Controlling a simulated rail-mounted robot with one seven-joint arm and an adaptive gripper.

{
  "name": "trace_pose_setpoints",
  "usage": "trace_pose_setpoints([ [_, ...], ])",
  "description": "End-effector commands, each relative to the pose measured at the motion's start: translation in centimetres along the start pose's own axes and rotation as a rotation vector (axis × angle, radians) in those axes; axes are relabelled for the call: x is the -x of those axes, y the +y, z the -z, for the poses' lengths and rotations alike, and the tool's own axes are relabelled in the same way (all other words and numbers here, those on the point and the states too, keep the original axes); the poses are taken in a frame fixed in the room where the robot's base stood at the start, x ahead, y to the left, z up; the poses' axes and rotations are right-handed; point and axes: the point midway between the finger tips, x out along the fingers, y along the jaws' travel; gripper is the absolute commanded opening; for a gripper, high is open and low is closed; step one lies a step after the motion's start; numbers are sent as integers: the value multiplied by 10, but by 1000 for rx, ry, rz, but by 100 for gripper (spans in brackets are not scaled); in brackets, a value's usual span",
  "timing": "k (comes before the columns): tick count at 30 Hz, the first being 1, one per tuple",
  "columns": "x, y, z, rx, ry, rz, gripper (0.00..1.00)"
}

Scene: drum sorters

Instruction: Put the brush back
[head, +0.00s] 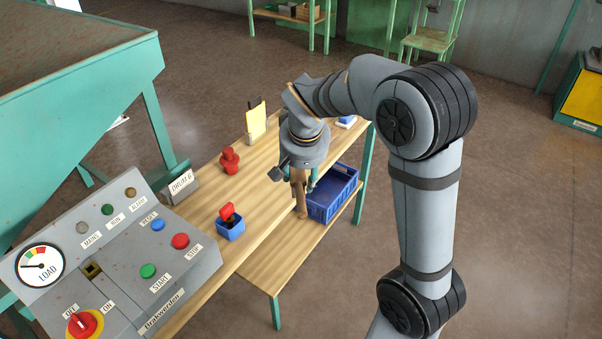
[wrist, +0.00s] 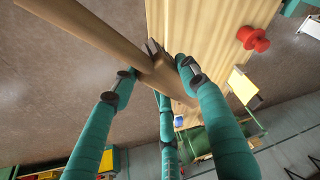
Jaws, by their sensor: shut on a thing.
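My gripper (head: 298,172) is beyond the middle of the wooden bench, at its right edge. It is shut on the brush (head: 300,198), whose brown wooden body hangs down below the fingers. The long wooden handle runs to the upper left there, and dark bristle-like tips show near the fingers. The brush appears clear of the bench top. Part of it is hidden behind the fingers.
The bench (head: 207,198) carries a red knob-like piece (head: 230,161), a yellow clipboard-like item (head: 256,121) and a small blue box (head: 230,229) with a red item inside. A blue crate (head: 325,208) stands on the lower shelf. A control panel (head: 125,255) is at front left.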

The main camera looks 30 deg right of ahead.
Motion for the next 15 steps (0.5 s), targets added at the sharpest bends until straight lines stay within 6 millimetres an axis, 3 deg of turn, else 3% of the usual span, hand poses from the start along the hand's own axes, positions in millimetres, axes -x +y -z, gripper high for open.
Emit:
trace_pose_setpoints([
  [3, -25, 24, 30, -75, 2, -31, 2],
  [6, -40, 43, 49, -125, 5, -50, 2],
  [15, -60, 80, 71, -209, 11, -84, 2],
])
